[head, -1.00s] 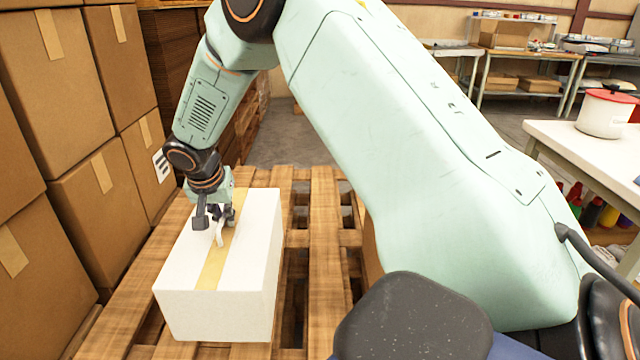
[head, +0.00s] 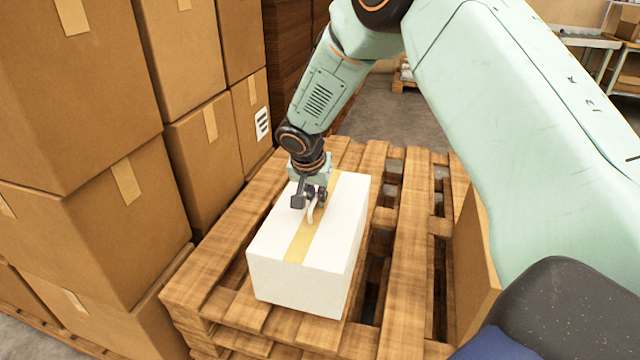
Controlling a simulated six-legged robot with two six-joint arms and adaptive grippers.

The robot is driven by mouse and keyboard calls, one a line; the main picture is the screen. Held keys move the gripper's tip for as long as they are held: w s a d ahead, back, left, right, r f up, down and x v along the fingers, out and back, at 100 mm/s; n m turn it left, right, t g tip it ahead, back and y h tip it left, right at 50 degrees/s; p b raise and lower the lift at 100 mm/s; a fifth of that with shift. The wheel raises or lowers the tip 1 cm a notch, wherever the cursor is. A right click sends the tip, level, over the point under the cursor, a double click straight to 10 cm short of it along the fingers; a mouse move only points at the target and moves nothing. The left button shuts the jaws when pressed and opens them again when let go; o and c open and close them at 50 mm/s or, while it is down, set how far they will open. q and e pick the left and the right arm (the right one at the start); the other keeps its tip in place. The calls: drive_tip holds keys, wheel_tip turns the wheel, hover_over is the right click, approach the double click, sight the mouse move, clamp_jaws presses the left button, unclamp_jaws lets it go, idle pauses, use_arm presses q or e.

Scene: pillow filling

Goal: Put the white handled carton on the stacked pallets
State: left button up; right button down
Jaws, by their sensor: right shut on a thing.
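The white carton (head: 335,225) has a strip of yellow tape and a white handle (head: 311,212) on top. It sits upright on the wooden slats of the stacked pallets (head: 410,270), towards their left side. My right gripper (head: 310,201) is over the carton's top and shut on its handle. The gripper partly covers the handle. I cannot tell whether the carton's full underside rests on the slats. My left gripper is not in view.
Tall stacks of brown cartons (head: 80,110) stand close along the left. Another brown carton (head: 476,255) is at the right, partly behind my arm. The slats right of the white carton are bare. Shelving (head: 590,42) stands far back at the right.

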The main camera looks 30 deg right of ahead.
sight(316, 209)
drive_tip(key=shift+w+f, duration=0.2)
drive_tip(key=shift+f, duration=0.05)
drive_tip(key=shift+s+a+f+b, duration=0.1)
drive_tip(key=shift+f+b, duration=0.05)
drive_tip(key=shift+f, duration=0.2)
drive_tip(key=shift+s+a+f+b, duration=0.1)
drive_tip(key=shift+f+b, duration=0.05)
drive_tip(key=shift+f, duration=0.2)
drive_tip(key=shift+a+b+x, duration=0.2)
drive_tip(key=shift+b+x, duration=0.1)
drive_tip(key=shift+x, duration=0.95)
drive_tip(key=shift+s+a, duration=0.1)
drive_tip(key=shift+s, duration=0.05)
drive_tip(key=c, duration=1.8)
unclamp_jaws()
drive_tip(key=shift+s+f, duration=0.15)
drive_tip(key=shift+f, duration=0.05)
drive_tip(key=o, duration=0.3)
drive_tip(key=shift+r, duration=0.1)
